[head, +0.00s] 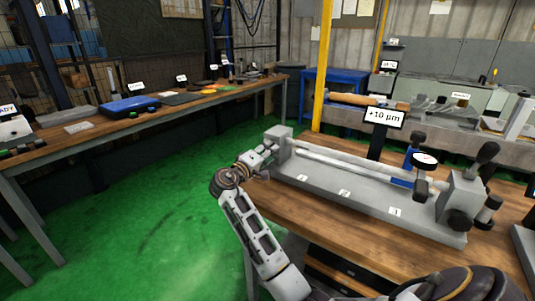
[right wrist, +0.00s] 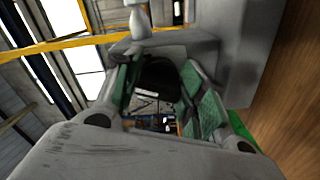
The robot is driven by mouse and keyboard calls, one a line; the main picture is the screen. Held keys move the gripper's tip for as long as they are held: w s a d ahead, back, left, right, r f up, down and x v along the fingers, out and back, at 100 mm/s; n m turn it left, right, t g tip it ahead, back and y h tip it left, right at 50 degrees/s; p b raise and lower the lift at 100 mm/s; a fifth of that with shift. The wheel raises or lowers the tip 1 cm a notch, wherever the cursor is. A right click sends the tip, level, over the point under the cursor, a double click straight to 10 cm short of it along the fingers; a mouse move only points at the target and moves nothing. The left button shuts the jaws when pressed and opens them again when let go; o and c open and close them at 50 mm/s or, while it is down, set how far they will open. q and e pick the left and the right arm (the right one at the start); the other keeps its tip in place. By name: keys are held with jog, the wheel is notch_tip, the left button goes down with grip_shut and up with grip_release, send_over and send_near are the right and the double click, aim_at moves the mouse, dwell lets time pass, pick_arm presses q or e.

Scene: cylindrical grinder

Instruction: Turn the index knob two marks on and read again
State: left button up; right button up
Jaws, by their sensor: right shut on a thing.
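The bench fixture has a long grey base (head: 350,205) with a silver bar (head: 345,165) lying between its left headstock (head: 279,145) and right end block (head: 458,195). My right gripper (head: 262,157) is at the left face of the headstock. In the right wrist view its green-padded fingers (right wrist: 160,95) are shut on the dark round index knob (right wrist: 158,75). The knob is hidden by the gripper in the head view. A display (head: 383,117) reads +10 µm. A dial gauge (head: 425,158) stands over the bar near the right end. My left gripper is not in view.
The fixture stands on a wooden bench (head: 335,235). Another bench (head: 150,118) with a blue case (head: 128,104) and small labelled items runs along the left. A yellow post (head: 321,75) rises behind the fixture. Green floor (head: 165,205) lies open between the benches.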

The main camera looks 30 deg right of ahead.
jog(key=o, duration=1)
jog(key=shift+f, duration=0.1)
jog(key=shift+a, duration=0.1)
jog(key=v, duration=0.7)
jog(key=shift+s+a, duration=0.15)
jog(key=shift+a, duration=0.05)
